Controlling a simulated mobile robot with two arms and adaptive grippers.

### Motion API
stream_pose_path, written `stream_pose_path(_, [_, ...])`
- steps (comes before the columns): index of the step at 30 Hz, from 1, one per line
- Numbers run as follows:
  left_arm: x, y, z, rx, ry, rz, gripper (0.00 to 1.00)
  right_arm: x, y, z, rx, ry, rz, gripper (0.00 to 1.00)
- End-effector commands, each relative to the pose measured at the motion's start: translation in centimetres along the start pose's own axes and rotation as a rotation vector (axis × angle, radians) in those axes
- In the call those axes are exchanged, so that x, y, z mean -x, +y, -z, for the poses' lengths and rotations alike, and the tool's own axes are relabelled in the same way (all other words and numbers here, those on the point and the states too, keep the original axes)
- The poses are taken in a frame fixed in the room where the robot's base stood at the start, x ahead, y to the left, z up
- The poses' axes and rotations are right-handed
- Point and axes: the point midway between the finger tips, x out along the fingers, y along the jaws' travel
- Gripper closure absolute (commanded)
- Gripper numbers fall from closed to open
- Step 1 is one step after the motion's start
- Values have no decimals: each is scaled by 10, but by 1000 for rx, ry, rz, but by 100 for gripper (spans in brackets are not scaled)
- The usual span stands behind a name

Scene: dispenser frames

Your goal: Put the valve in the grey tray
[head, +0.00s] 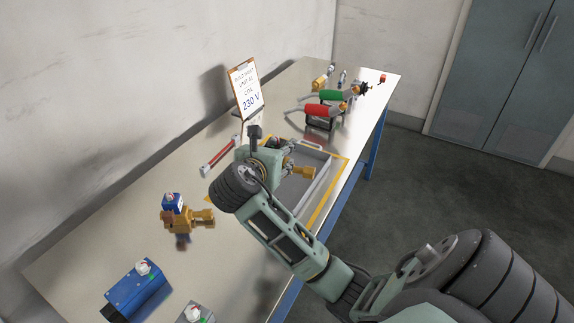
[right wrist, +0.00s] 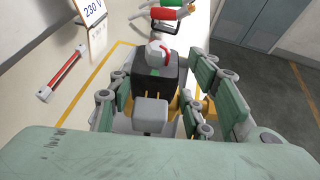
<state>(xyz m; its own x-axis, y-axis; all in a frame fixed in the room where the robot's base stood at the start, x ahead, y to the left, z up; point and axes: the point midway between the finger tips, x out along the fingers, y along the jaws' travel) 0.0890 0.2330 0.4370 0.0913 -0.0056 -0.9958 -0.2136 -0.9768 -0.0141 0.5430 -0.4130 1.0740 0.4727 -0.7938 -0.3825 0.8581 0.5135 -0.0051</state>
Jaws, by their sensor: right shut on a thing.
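My right gripper (head: 282,158) is shut on a valve with a brass body (head: 303,173) and holds it at the grey tray (head: 322,183). In the right wrist view the gripper's fingers (right wrist: 158,100) stand on both sides of the valve's dark coil (right wrist: 152,88). A grey block and brass ends show beside the coil. I cannot tell whether the valve touches the tray floor. My gripper and arm hide much of the tray. A second valve, with a blue coil (head: 172,201) and brass body (head: 183,219), lies on the table left of the tray. My left gripper is not in view.
Yellow tape (head: 325,207) outlines the tray's place. A clipboard (head: 245,90) reading 230 V stands behind. A red-and-white bar (head: 217,156) lies left of the tray. Red-handled (head: 322,110) and green-handled (head: 330,96) tools lie beyond it. A blue box (head: 136,284) is at the near left.

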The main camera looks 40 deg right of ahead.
Motion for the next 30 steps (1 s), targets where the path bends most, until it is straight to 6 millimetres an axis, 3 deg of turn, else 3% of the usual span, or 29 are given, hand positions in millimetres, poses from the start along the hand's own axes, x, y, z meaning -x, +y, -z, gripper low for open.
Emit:
stream_pose_path(1, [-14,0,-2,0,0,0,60,-9,-9,11,-18,3,32,100])
stream_pose_path(3, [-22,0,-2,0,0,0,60,-16,-22,17,-33,1,74,100])
stream_pose_path(7, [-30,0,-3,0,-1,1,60,-26,-40,26,-53,-1,130,100])
stream_pose_path(12, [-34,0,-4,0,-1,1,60,-31,-49,33,-66,-4,162,100])
stream_pose_path(16, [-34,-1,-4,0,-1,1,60,-36,-34,41,-66,-3,165,100])
stream_pose_path(30, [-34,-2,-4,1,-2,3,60,-62,49,82,-67,-6,163,100])
